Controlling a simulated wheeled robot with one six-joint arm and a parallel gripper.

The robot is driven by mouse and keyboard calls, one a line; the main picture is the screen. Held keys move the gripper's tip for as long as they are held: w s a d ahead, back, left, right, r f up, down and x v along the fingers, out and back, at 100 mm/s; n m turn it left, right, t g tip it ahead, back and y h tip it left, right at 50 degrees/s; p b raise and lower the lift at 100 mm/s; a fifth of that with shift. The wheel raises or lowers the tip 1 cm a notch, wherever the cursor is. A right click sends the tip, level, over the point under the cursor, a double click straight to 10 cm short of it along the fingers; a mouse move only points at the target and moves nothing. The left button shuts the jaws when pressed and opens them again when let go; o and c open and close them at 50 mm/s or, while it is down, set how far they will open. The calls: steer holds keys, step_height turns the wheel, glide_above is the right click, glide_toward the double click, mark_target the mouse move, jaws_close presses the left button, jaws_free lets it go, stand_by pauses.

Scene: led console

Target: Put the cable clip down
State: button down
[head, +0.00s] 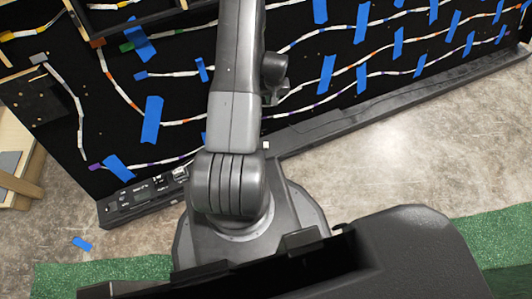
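My gripper is out of view; my arm runs up past the top edge of the head view. I cannot make out a cable clip for certain. White cables with coloured bands (185,73) run across a black console panel (240,110). Several blue strips (152,119) lie over the cables or beside them on the panel. My arm hides part of the panel's middle.
A loose blue piece (82,243) lies on the grey concrete floor (400,150) at lower left. A dark ledge (380,105) edges the panel. A wooden structure (18,165) stands at the left. Green matting (500,240) lies at the lower right. Floor right of my base is clear.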

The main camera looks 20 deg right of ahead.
steer(key=b, duration=0.7)
glide_above(286, 138)
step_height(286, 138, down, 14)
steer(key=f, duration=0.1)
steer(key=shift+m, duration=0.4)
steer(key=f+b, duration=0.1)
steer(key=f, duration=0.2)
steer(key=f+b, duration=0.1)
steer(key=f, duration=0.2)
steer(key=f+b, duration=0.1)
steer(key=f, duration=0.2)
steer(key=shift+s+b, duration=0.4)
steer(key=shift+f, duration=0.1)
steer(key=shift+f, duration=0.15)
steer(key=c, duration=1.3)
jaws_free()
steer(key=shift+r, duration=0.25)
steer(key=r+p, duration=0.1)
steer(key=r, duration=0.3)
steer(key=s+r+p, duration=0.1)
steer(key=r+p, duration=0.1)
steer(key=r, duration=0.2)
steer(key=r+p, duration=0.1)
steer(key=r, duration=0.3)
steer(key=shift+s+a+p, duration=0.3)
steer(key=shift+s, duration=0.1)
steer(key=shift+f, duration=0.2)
